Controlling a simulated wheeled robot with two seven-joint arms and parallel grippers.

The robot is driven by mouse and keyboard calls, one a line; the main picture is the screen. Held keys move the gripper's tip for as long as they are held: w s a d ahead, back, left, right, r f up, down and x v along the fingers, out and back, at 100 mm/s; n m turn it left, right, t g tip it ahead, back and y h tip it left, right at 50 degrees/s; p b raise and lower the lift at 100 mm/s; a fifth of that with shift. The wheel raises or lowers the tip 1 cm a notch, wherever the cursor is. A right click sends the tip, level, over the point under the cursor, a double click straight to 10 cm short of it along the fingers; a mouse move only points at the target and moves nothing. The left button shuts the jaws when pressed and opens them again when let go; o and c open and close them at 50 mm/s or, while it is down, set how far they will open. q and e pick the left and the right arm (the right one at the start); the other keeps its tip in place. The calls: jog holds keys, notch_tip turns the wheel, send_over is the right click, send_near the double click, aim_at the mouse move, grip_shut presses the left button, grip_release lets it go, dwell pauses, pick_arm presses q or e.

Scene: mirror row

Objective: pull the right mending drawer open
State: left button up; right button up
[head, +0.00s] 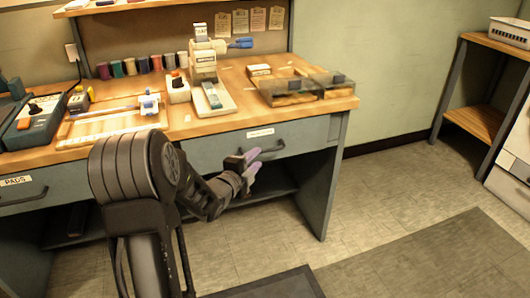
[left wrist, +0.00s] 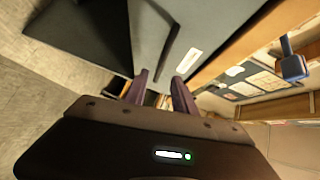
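The right drawer (head: 225,151) is a grey front under the wooden worktop, with a white label (head: 260,133) and a dark bar handle (head: 268,150). It looks shut, flush with the bench. My left gripper (head: 247,163) is in front of the drawer, close to the left part of the handle. Its two purple fingers stand apart with nothing seen between them. My right gripper is out of view.
The worktop (head: 235,125) holds a white press (head: 205,65), clear trays (head: 292,88) and several spools. A left drawer labelled PADS (head: 18,181) is shut. A shelf unit (head: 475,122) stands at the right. The floor (head: 350,215) before the bench is clear.

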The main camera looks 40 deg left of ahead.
aim_at(264, 152)
pick_arm(q)
jog(key=x, duration=0.7)
jog(key=shift+w+f+b, duration=0.1)
jog(key=shift+b, duration=0.3)
grip_shut()
dwell(1.0)
